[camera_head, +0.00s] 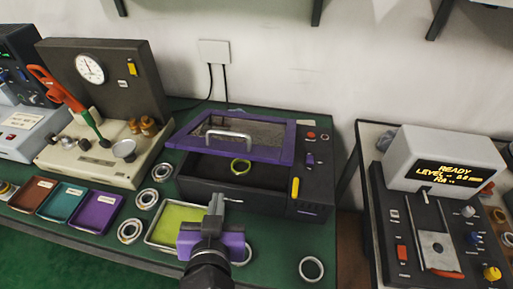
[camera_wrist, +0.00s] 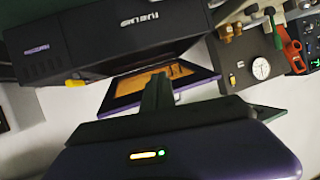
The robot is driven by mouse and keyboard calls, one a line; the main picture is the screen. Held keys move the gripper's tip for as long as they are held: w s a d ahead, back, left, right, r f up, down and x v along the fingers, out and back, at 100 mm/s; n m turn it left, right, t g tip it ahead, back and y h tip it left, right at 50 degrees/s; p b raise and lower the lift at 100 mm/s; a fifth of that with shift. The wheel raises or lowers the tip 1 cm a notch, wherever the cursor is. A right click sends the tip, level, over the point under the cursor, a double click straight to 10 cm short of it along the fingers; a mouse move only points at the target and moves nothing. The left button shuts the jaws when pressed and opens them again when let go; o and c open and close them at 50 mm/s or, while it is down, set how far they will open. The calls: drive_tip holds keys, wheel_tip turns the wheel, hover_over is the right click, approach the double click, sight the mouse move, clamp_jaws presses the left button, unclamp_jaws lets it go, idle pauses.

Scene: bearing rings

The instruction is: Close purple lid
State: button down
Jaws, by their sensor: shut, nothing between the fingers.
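The purple lid (camera_head: 272,155) is a purple frame with a dark mesh window and a pale bar handle (camera_head: 228,134). It stands tilted open above the dark box (camera_head: 205,190), whose front opening shows below it. In the wrist view the lid (camera_wrist: 207,77) shows beyond the fingers, its window looking orange. My gripper (camera_head: 217,197) is shut and empty, in front of the box and below the lid, apart from the handle. Its fingers also show in the wrist view (camera_wrist: 158,82), overlapping the lid's image.
A yellow-green tray (camera_head: 151,235) lies partly behind my gripper, with several metal rings (camera_head: 129,230) around it. A gauge station (camera_head: 100,90) stands left, with small coloured trays (camera_head: 96,211) before it. A READY display unit (camera_head: 440,165) stands right. The wall is behind.

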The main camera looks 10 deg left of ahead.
drive_tip(key=d+r+m+t+h, duration=0.2)
drive_tip(key=d+r+t+h, duration=0.2)
drive_tip(key=d+r, duration=0.4)
drive_tip(key=w+a+r+p, duration=0.1)
drive_tip(key=w+p, duration=0.2)
drive_tip(key=w, duration=0.7)
drive_tip(key=f, duration=0.4)
drive_tip(key=shift+s+a+p, duration=0.1)
drive_tip(key=shift+s+p, duration=0.2)
drive_tip(key=shift+p, duration=0.1)
drive_tip(key=shift+f, duration=0.1)
wheel_tip(320, 180, down, 8)
drive_tip(key=s+t+b, duration=0.2)
drive_tip(key=t+b, duration=0.1)
drive_tip(key=b, duration=1.7)
drive_tip(key=shift+s, duration=0.15)
drive_tip(key=shift+r, duration=0.35)
